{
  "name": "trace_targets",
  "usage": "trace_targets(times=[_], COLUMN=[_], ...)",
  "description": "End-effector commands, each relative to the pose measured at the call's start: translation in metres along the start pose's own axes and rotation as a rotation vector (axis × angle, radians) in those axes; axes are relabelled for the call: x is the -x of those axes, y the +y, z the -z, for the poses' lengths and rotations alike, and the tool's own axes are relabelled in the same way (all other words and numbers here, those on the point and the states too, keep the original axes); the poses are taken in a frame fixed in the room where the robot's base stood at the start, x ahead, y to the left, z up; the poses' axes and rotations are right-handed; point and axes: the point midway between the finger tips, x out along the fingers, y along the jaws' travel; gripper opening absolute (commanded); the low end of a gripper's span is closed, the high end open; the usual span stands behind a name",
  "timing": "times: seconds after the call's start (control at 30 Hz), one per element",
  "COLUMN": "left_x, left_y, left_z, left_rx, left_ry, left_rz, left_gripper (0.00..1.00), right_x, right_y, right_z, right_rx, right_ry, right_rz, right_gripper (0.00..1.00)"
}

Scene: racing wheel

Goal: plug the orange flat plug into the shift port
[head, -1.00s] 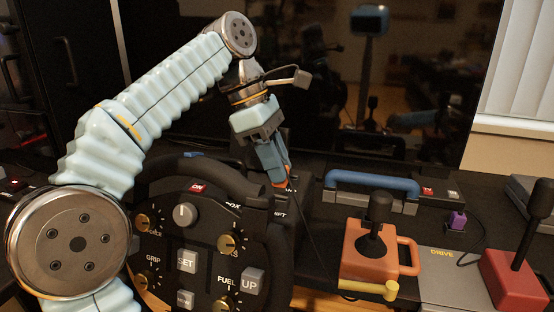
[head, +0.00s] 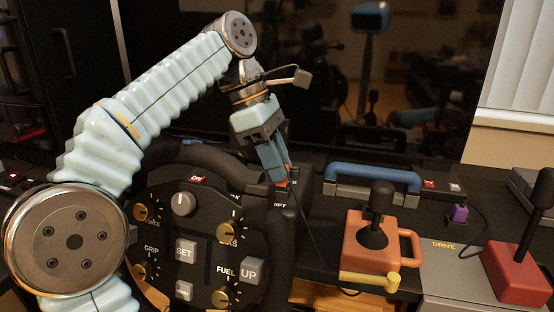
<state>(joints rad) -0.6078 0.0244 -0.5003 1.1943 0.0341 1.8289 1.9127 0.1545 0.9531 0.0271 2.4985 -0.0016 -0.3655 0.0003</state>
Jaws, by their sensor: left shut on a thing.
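My left gripper (head: 279,173) comes down from above, behind the steering wheel's upper right rim. Its blue fingers are shut on the orange flat plug (head: 283,184), of which only a small orange piece shows at the fingertips. A thin dark cable hangs from there down to the right. The plug is close to the top of the black wheel base (head: 303,183), near a partly hidden white label that seems to read "SHIFT" (head: 280,205). The shift port's opening cannot be made out. I cannot tell whether the plug touches the base. My right gripper is not in view.
The black steering wheel (head: 282,240) stands in front of the base. To the right are an orange shifter box (head: 362,262), a blue-handled case (head: 374,175), a purple plug (head: 459,214) with a cable, and a red joystick (head: 515,275). A dark screen stands behind.

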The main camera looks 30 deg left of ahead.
Motion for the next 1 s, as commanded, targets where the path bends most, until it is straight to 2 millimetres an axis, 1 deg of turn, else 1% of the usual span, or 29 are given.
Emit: trace_targets(times=[0.33, 0.37, 0.53, 0.87, 1.0], left_x=[-0.009, -0.008, -0.008, -0.008, 0.005], left_y=[0.000, 0.000, 0.000, 0.000, 0.002], left_z=[0.004, 0.004, 0.003, 0.003, 0.000], left_rx=[0.000, 0.000, 0.000, 0.000, 0.001], left_ry=[0.000, 0.000, 0.000, 0.000, 0.001], left_rz=[0.000, -0.001, 0.000, 0.000, 0.001], left_gripper=[0.00, 0.27, 0.53, 0.54, 0.54], right_x=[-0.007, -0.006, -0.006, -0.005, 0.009], right_y=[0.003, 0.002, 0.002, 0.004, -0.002], right_z=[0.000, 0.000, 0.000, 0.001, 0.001], right_rx=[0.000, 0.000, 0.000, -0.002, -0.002], right_ry=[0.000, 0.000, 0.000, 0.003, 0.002], right_rz=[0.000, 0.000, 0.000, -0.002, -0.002], right_gripper=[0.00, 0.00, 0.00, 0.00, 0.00])
